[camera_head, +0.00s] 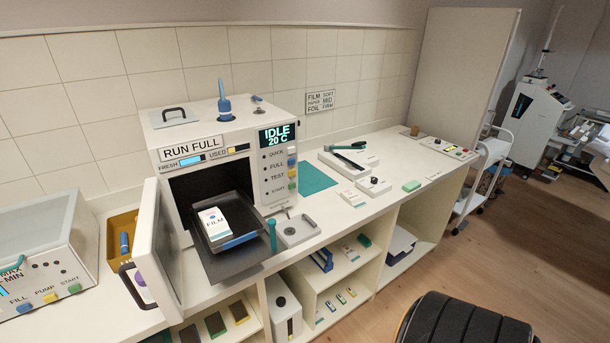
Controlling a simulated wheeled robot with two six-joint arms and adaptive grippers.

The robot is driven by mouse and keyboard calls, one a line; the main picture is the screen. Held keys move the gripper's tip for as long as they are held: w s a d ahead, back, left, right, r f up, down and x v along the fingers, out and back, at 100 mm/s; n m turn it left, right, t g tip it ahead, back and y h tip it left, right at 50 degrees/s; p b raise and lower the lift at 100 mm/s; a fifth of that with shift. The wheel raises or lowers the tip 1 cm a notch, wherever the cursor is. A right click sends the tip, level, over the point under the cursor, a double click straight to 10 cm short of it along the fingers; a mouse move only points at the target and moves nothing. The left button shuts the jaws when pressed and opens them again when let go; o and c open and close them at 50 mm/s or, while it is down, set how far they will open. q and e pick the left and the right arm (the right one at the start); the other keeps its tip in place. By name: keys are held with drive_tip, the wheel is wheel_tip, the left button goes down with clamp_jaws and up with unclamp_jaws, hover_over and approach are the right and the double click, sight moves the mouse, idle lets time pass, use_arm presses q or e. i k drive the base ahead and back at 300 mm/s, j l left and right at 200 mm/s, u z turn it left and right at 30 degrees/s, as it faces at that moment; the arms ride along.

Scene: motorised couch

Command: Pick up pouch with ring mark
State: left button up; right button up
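A white pack labelled FILM (214,224) lies on a dark tray (250,238) pulled out of the open chamber of the white machine (227,138). It has a small coloured mark near its top, too small to tell whether it is a ring. A small pale packet (352,198) lies on the counter in front of the machine's right side, and another (350,253) lies on the shelf below. I cannot make out a ring mark on either. Neither of my grippers is in view.
The machine's door (158,250) stands open to the left of the tray. A teal mat (314,177) and a teal-handled device (346,160) are on the counter (400,165). A black ribbed object (465,322) is at the bottom right.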

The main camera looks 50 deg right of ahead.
sight(352, 197)
drive_tip(key=l+u, duration=0.1)
drive_tip(key=l, duration=0.4)
drive_tip(key=l+u, duration=0.1)
drive_tip(key=l, duration=0.4)
drive_tip(key=k+l, duration=0.15)
drive_tip(key=l, duration=0.35)
drive_tip(key=l+u, duration=0.15)
drive_tip(key=l, duration=0.35)
drive_tip(key=k+l+u, duration=0.1)
drive_tip(key=l, duration=0.35)
drive_tip(key=k+l+u, duration=0.1)
drive_tip(key=l, duration=0.4)
drive_tip(key=k+l, duration=0.15)
drive_tip(key=l, duration=0.3)
drive_tip(key=k+l+u, duration=0.15)
drive_tip(key=l, duration=0.35)
